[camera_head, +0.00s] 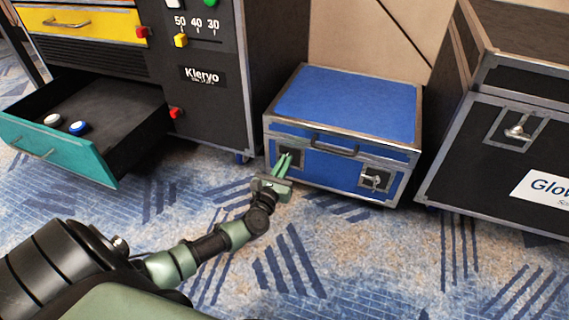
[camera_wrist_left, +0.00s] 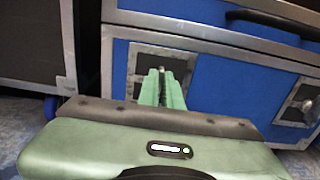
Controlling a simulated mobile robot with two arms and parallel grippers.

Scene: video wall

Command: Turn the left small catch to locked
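The blue case (camera_head: 345,100) with metal edges stands on the carpet, its lid down. Its left small catch sits in a recessed plate (camera_head: 296,158) on the front, mostly hidden behind my left gripper (camera_head: 284,160). In the left wrist view, the green fingers of my left gripper (camera_wrist_left: 162,86) reach to that catch plate (camera_wrist_left: 188,62). They are close together, with a bit of the catch between the tips. Which way the catch is turned is hidden. The right small catch (camera_head: 375,180) also shows in the left wrist view (camera_wrist_left: 306,106). My right gripper is not in view.
A dark cabinet (camera_head: 215,115) stands left of the case, its teal drawer (camera_head: 60,150) pulled open with a white and a blue round object inside. A black case (camera_head: 470,165) stands close on the right. The carpet in front is clear.

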